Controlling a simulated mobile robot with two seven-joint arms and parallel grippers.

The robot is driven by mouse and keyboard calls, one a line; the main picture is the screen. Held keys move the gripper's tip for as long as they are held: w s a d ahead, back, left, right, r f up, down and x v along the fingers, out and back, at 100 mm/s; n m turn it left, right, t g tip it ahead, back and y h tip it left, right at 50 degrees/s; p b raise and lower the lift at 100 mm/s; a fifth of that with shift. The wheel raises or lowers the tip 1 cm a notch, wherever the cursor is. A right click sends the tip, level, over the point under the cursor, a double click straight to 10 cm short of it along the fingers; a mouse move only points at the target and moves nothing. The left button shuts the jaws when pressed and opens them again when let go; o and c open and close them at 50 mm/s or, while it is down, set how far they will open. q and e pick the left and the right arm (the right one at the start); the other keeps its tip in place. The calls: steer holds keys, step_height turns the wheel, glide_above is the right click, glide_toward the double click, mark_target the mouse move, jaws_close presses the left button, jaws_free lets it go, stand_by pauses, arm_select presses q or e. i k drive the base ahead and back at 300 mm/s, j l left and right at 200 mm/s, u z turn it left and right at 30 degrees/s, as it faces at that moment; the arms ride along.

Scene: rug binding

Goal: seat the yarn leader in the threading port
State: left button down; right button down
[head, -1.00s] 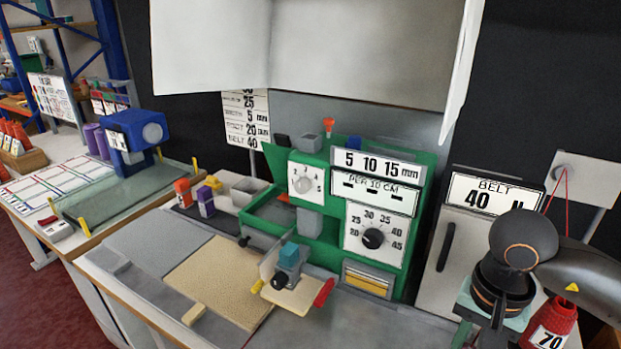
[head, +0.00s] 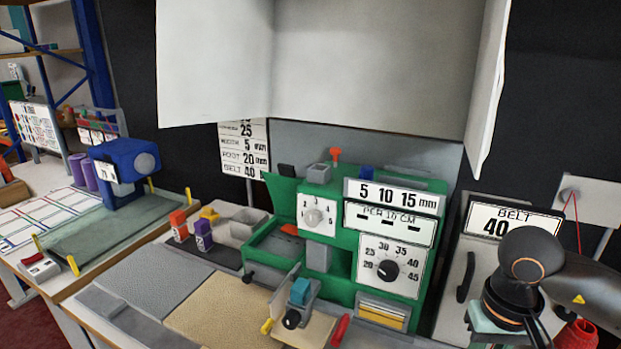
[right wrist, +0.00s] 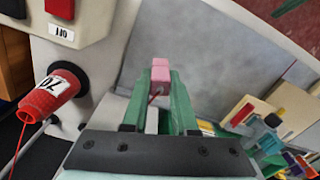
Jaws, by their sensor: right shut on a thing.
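In the right wrist view, my right gripper (right wrist: 159,92) has two green fingers closed on a small pink block (right wrist: 160,72), which appears to be the yarn leader. A short red strand shows just below the block, between the fingers. In the head view my right wrist (head: 522,285) is at the right edge, in front of the grey belt cabinet; its fingertips and the block cannot be made out there. The green binding machine (head: 318,257) stands to the left of it. I cannot identify the threading port for certain. My left gripper is not in view.
A rug piece (head: 222,310) lies on the bench. A pale hood (head: 370,75) hangs above the machine.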

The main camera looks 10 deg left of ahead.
mark_target(320, 180)
steer(key=i+j, duration=0.1)
steer(key=j, duration=0.4)
steer(key=i+j+u, duration=0.1)
steer(key=j, duration=0.45)
steer(key=i+j+u, duration=0.1)
steer(key=j, duration=0.4)
